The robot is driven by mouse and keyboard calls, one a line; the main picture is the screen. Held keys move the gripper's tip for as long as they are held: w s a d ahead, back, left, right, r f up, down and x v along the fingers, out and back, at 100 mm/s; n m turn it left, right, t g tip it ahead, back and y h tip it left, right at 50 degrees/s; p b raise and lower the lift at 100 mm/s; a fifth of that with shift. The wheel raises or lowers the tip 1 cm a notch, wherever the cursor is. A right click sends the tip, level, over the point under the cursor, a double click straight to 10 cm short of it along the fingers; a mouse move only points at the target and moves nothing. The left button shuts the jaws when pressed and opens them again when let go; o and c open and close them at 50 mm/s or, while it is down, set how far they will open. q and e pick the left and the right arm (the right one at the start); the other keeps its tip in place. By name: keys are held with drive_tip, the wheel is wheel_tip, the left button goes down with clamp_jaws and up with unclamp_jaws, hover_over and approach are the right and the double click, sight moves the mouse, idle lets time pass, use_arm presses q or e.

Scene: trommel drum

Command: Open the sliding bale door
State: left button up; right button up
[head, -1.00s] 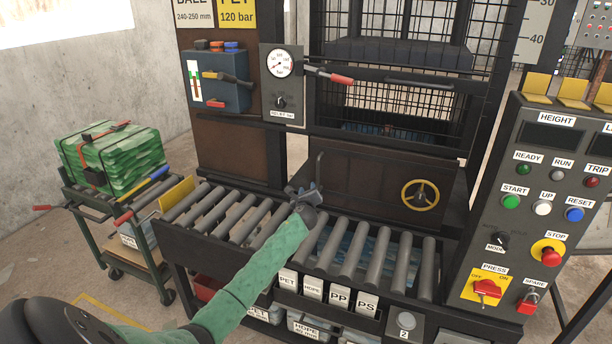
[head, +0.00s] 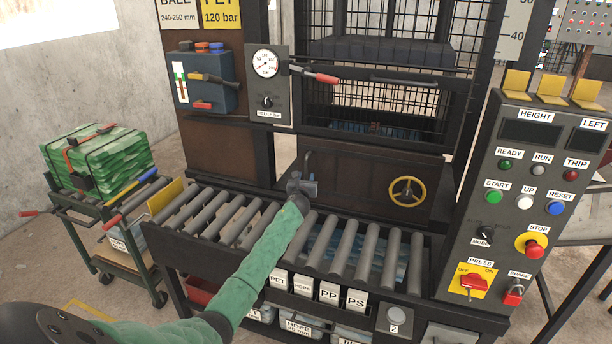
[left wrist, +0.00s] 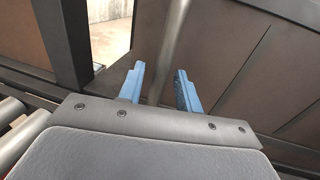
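The bale door is a brown panel (head: 350,180) low on the press, with a yellow handwheel (head: 407,191) on its right. A dark upright bar handle (head: 307,160) stands at its left edge. A narrow pale gap shows left of the panel. My left gripper (head: 302,187) is at the lower part of this handle. In the left wrist view, its two blue fingers (left wrist: 160,88) are apart, and the grey handle bar (left wrist: 173,45) runs between them. I cannot tell whether they touch it. My right gripper is not in view.
A roller conveyor (head: 345,248) lies below the door, under my left arm. A control panel (head: 530,175) stands at the right. A cart with a green strapped bale (head: 97,160) is at the left. A gauge box with a red-tipped lever (head: 318,77) is above the door.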

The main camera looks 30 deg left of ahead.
use_arm(q)
drive_tip(key=shift+x, duration=1)
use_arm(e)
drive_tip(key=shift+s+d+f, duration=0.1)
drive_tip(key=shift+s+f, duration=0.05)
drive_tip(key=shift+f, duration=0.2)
use_arm(q)
clamp_jaws()
drive_tip(key=shift+s+a, duration=0.1)
